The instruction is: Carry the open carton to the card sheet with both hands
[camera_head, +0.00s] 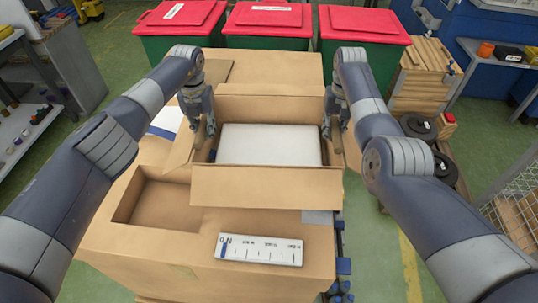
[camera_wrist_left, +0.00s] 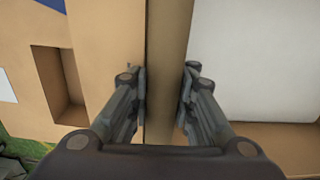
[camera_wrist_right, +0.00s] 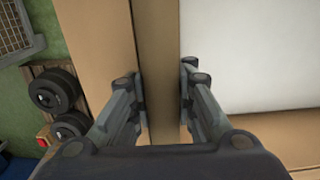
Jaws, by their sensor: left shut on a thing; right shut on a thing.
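The open carton (camera_head: 265,187), brown with flaps folded out, is in the middle of the head view. A white block (camera_head: 268,145) fills most of its inside. My left gripper (camera_head: 204,138) is shut on the carton's left wall, which also shows between its fingers in the left wrist view (camera_wrist_left: 168,50). My right gripper (camera_head: 334,122) is shut on the right wall, seen in the right wrist view (camera_wrist_right: 158,50). I cannot tell whether the carton rests or hangs just above the surface below. A flat brown piece (camera_head: 217,71) behind it may be the card sheet.
A large cardboard surface (camera_head: 170,255) lies beneath, with a rectangular recess (camera_head: 160,205) at left and a white scale label (camera_head: 258,250) at front. Red-lidded green bins (camera_head: 265,22) stand behind. Stacked wood (camera_head: 425,60) and black discs (camera_head: 418,126) are at right.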

